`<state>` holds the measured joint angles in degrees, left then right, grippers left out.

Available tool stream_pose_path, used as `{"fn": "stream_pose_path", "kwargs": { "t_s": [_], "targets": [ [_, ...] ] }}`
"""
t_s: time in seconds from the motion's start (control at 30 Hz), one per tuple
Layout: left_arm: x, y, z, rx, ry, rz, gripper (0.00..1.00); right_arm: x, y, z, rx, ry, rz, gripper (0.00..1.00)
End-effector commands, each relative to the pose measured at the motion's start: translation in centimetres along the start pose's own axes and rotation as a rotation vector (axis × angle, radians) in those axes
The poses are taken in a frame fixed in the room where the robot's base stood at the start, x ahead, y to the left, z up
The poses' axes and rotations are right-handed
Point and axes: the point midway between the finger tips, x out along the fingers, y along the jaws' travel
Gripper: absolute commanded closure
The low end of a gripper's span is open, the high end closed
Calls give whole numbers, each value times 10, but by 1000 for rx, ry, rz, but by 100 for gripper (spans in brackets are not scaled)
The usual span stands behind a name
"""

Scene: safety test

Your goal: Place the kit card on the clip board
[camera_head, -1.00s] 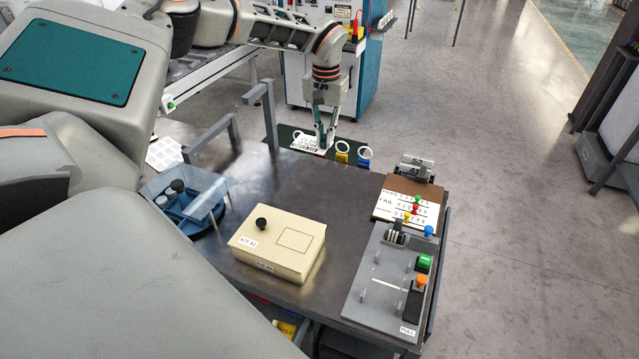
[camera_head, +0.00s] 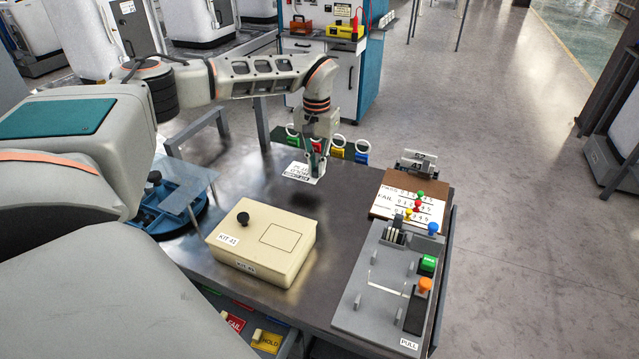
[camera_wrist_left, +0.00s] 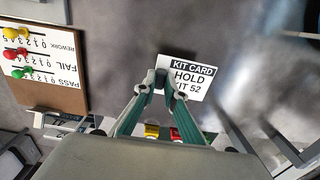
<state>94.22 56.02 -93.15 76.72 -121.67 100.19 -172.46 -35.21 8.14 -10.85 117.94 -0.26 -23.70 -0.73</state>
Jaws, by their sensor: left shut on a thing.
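My left gripper (camera_head: 316,170) is shut on the white kit card (camera_head: 297,172), above the far part of the dark table. The left wrist view shows the card (camera_wrist_left: 186,78) at the fingertips (camera_wrist_left: 157,84), reading "KIT CARD HOLD KIT 52". A brown board (camera_head: 380,207) with a white PASS/FAIL/REWORK sheet and several coloured pegs lies at the table's right; it also shows in the left wrist view (camera_wrist_left: 62,97). I cannot tell surely whether it is the clip board. The card is apart from it, to its left in the head view. My right gripper is out of view.
A cream kit box (camera_head: 262,240) with a black knob stands mid-table. A grey fixture (camera_head: 375,300) with a green button and orange knob is at the right front. A blue round tray (camera_head: 170,222) is at the left. Coloured ringed tags (camera_head: 338,148) sit at the far edge.

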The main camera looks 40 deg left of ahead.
Motion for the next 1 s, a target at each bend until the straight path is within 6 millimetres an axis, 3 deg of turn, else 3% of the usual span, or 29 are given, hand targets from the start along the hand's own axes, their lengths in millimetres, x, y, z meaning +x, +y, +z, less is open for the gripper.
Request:
{"fn": "stream_pose_path", "kwargs": {
  "t_s": [0.03,0.23,0.5,0.9,0.93,1.0],
  "targets": [
    [10,0,1,1,-4,0,100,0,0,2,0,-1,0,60],
    [21,0,0,1,0,0,100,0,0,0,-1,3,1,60],
    [54,0,0,1,-2,0,100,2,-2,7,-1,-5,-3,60],
    [56,1,-1,1,2,0,100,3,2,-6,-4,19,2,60],
    [57,1,-1,1,2,0,87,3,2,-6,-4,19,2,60],
    [57,1,-1,1,2,0,73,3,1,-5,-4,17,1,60]
  ]
}}
